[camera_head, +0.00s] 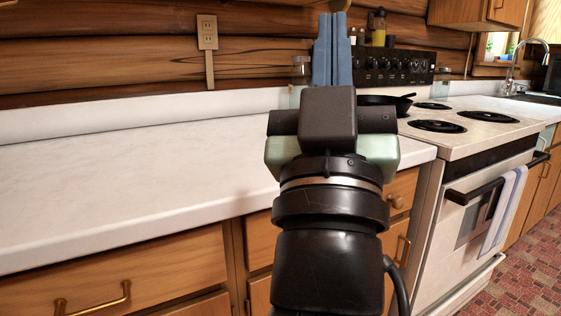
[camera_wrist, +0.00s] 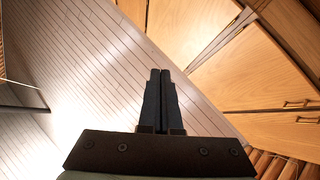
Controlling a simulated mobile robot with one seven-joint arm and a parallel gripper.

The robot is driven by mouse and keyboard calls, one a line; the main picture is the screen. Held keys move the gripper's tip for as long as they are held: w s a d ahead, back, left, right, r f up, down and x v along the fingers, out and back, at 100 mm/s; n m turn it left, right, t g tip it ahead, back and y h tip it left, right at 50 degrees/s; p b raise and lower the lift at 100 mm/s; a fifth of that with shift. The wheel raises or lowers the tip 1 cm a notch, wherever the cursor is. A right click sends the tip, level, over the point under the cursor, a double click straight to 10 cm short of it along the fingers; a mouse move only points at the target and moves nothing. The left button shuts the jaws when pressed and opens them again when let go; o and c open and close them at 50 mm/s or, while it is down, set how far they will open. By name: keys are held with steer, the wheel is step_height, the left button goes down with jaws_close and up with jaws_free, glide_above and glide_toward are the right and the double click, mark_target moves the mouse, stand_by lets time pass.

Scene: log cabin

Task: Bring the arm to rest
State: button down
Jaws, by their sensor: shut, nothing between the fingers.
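My gripper (camera_head: 333,48) is in the middle of the head view, raised above the counter's edge with its two blue-grey fingers pointing up. The fingers lie together, shut and empty. My wrist and forearm below it hide part of the counter and the drawers. In the wrist view the gripper (camera_wrist: 160,102) also shows with its dark fingers together. Nothing touches the fingertips in that view.
A bare white counter (camera_head: 110,150) spans the left, above wooden drawers (camera_head: 150,270). At the right stands a stove (camera_head: 470,135) with a dark pan (camera_head: 385,104) and a towel (camera_head: 503,210) on its door handle. A jar (camera_head: 301,70) stands behind my gripper.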

steer(key=s+a+r+y+p, duration=0.2)
steer(key=s+a+r+y, duration=0.25)
steer(key=s, duration=0.25)
step_height(320, 180, up, 35)
steer(key=p, duration=3.6)
steer(key=shift+t+h, duration=0.3)
steer(key=shift+h, duration=0.05)
steer(key=shift+w+r, duration=0.1)
